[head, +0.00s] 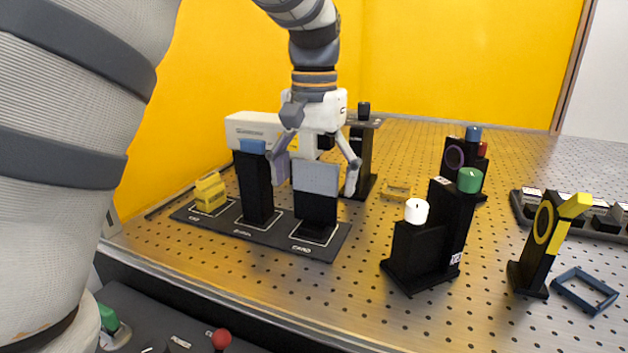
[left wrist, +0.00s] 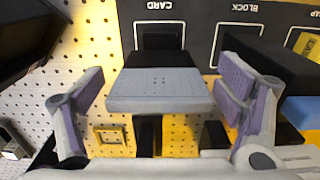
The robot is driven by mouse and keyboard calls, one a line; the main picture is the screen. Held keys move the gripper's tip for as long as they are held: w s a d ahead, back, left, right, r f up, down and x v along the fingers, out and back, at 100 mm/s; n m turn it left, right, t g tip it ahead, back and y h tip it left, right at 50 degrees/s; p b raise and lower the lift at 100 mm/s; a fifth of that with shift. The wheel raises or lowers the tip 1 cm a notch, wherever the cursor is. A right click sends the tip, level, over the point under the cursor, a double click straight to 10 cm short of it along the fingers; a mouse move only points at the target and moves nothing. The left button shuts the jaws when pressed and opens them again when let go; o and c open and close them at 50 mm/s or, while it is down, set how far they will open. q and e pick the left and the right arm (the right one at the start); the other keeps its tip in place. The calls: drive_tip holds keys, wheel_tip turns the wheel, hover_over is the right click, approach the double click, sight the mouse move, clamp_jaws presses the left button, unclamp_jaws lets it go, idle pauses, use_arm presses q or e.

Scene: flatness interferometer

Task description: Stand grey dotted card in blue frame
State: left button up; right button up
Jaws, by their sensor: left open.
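The grey dotted card (head: 316,179) stands upright on a black holder (head: 315,210) in the CARD place of the dark mat (head: 270,236). My left gripper (head: 315,173) is open, with one finger on each side of the card. In the left wrist view, the card (left wrist: 160,88) lies between the two spread fingers (left wrist: 160,98), with a gap on both sides. The blue frame (head: 585,291) lies on the perforated table at the far right, well away from the gripper. My right gripper is not in view.
A blue-topped black block (head: 253,185) stands close left of the card, and a yellow piece (head: 210,192) beyond it. A small yellow frame (head: 397,192) lies behind.

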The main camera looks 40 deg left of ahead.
sight(315, 162)
use_arm(q)
drive_tip(key=shift+f, duration=0.55)
drive_tip(key=c, duration=1.4)
drive_tip(key=shift+o, duration=0.2)
drive_tip(key=shift+r, duration=3.15)
